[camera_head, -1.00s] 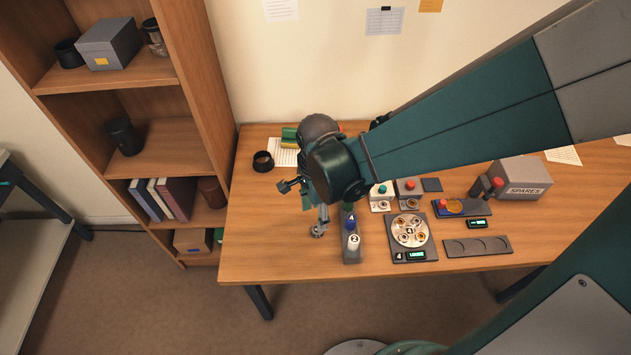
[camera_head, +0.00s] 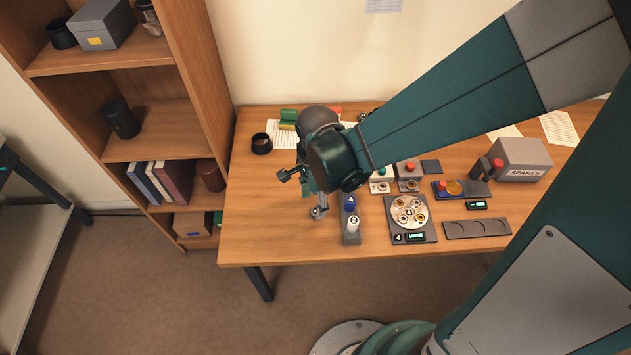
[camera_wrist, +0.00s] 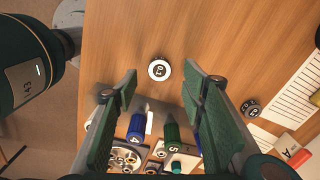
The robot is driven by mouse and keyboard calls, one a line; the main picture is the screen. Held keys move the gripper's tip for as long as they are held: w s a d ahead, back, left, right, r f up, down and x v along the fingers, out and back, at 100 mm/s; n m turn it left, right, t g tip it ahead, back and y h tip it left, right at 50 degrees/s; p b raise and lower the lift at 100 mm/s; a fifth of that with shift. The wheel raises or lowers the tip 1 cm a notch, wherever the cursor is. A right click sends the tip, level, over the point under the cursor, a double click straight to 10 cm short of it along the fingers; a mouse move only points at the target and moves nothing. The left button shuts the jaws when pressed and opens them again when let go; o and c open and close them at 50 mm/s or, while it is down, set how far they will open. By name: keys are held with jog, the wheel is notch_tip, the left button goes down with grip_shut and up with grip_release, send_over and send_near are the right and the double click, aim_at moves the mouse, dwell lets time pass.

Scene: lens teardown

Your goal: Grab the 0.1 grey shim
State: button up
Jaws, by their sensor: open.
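In the wrist view a small round disc (camera_wrist: 159,70) with a pale rim and dark centre lies flat on the wood; its label appears to read 0.1. A second, dark grey disc (camera_wrist: 250,108) lies to the right, outside the right finger; its number is too small to read surely. I cannot tell which is the grey shim. My gripper (camera_wrist: 160,88) is open and empty, with the pale-rimmed disc showing between and just beyond its fingertips. In the head view my gripper (camera_head: 300,194) hangs over the left part of the desk; my arm hides both discs.
A rack of bottle-like drivers (camera_head: 350,238) stands right of my gripper. A lens plate (camera_head: 428,236) and a grey tray (camera_head: 499,228) lie further right, with a SPARES box (camera_head: 522,160) behind. A black ring (camera_head: 262,144) sits at the back left. The desk's front left is clear.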

jog(key=shift+f+b, duration=0.7)
jog(key=shift+f, duration=1.7)
jog(key=c, duration=1)
